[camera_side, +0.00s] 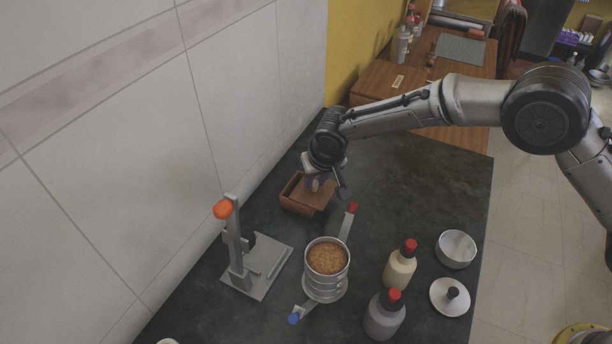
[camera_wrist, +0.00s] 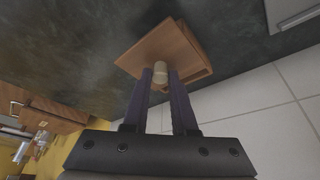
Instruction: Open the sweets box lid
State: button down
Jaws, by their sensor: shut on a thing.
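The sweets box (camera_side: 293,206) is a small brown wooden box on the dark counter near the tiled wall. Its wooden lid (camera_side: 312,197) lies over the right part of it and looks shifted or tilted, with a dark opening showing at the left. My gripper (camera_side: 317,184) is above the lid. In the wrist view, its two dark fingers (camera_wrist: 160,76) are shut on the pale knob (camera_wrist: 160,68) of the square lid (camera_wrist: 148,52). The box (camera_wrist: 196,64) shows behind the lid's edge. The inside of the box is mostly hidden.
The counter right of the box is clear.

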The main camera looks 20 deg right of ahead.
jog(key=s+d, duration=0.3)
jog(key=shift+s+d, duration=0.3)
jog(key=shift+d, duration=0.05)
jog(key=c, duration=0.7)
grip_release()
jog(key=v, duration=1.4)
jog(key=shift+w, duration=0.1)
